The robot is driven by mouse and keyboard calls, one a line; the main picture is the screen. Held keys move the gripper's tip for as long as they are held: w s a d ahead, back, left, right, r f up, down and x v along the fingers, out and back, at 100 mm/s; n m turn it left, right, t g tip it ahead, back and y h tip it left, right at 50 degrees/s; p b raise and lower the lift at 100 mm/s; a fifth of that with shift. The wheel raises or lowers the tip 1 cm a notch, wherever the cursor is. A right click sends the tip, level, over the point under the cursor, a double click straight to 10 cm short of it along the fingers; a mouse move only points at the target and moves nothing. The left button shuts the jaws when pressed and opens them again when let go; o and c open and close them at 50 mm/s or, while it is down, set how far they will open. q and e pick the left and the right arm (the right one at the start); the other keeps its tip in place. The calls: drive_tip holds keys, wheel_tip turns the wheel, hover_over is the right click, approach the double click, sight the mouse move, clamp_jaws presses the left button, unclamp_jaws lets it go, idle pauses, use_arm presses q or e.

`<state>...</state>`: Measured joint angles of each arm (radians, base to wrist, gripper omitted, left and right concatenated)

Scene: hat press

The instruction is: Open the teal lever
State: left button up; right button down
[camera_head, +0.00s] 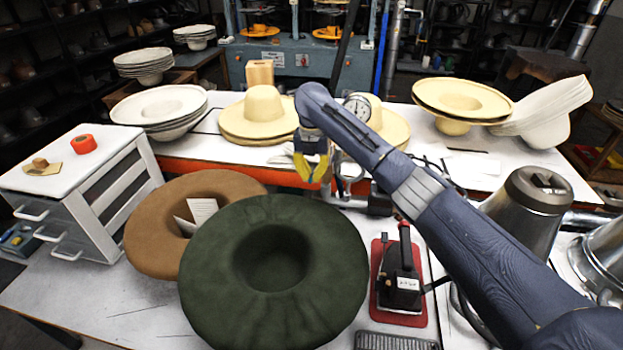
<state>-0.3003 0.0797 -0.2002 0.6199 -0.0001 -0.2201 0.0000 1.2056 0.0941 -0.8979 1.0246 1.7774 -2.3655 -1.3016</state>
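My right gripper (312,178) hangs at the end of the dark blue-grey arm that comes in from the lower right. Its yellow fingers point down near the middle of the view, above the rear table's front edge. The fingers are small here, and I cannot tell how far apart they are. I see nothing held in them. A teal press (300,60) stands at the back, beyond the rear table. I cannot make out a teal lever with certainty; a bright blue upright bar (382,45) stands beside the press. My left gripper is not in view.
A dark green hat (330,255) and a brown hat (150,235) lie on the front table. A black iron (400,270) sits on a red pad to their right. Metal pots (530,205) stand at right, a white drawer unit (120,165) at left. Straw hats (262,103) fill the rear table.

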drive_tip(key=shift+w+d+r+g, duration=0.15)
drive_tip(key=shift+w+r+g, duration=0.2)
drive_tip(key=shift+g, duration=0.35)
drive_tip(key=shift+s, duration=0.1)
drive_tip(key=c, duration=1.5)
unclamp_jaws()
drive_tip(key=shift+r, duration=0.15)
drive_tip(key=r, duration=0.7)
drive_tip(key=w+r, duration=0.1)
drive_tip(key=r, duration=0.3)
drive_tip(key=shift+w+d+r, duration=0.1)
drive_tip(key=shift+d+r, duration=0.05)
drive_tip(key=shift+r, duration=0.2)
